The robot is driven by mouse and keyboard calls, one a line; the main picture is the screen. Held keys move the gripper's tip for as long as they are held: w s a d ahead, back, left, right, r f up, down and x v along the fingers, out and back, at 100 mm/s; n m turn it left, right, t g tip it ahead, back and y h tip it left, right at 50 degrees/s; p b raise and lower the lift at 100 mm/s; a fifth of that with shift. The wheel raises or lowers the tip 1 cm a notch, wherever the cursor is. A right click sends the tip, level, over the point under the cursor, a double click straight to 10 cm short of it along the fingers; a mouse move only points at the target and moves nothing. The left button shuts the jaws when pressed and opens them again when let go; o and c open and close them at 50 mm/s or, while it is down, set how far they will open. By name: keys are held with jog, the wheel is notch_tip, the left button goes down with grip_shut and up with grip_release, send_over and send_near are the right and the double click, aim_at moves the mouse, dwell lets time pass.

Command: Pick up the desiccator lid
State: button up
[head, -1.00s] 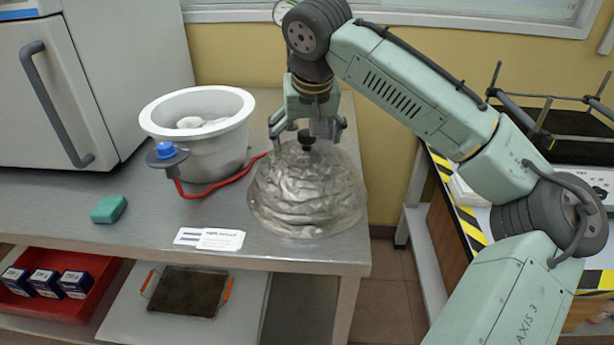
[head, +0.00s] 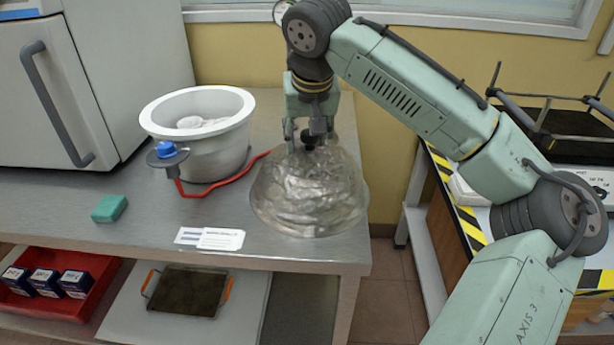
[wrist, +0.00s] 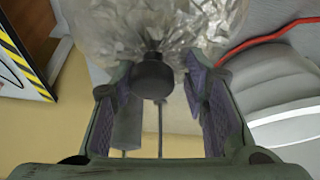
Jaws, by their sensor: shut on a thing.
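The desiccator lid (head: 308,195) is a clear, wrinkled-looking dome with a dark knob (head: 309,141) on top. It is at the right part of the metal bench. My gripper (head: 311,146) points down over the lid and is shut on the knob. The wrist view shows the dark knob (wrist: 153,78) between the two finger pads, with the dome (wrist: 150,25) beyond it. The exact contact of the pads is hard to see. I cannot tell whether the lid's rim touches the bench. The white desiccator bowl (head: 232,150) stands open to the left.
A red hose (head: 215,187) runs from the bowl's blue-capped valve (head: 167,152) towards the lid. A green block (head: 109,208) and paper cards (head: 210,238) lie on the bench (head: 150,220). A white oven (head: 95,80) stands at left. A wall is behind.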

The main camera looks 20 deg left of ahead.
jog(key=shift+d+f, duration=0.15)
jog(key=shift+f, duration=0.05)
grip_shut()
jog(key=shift+r, duration=0.1)
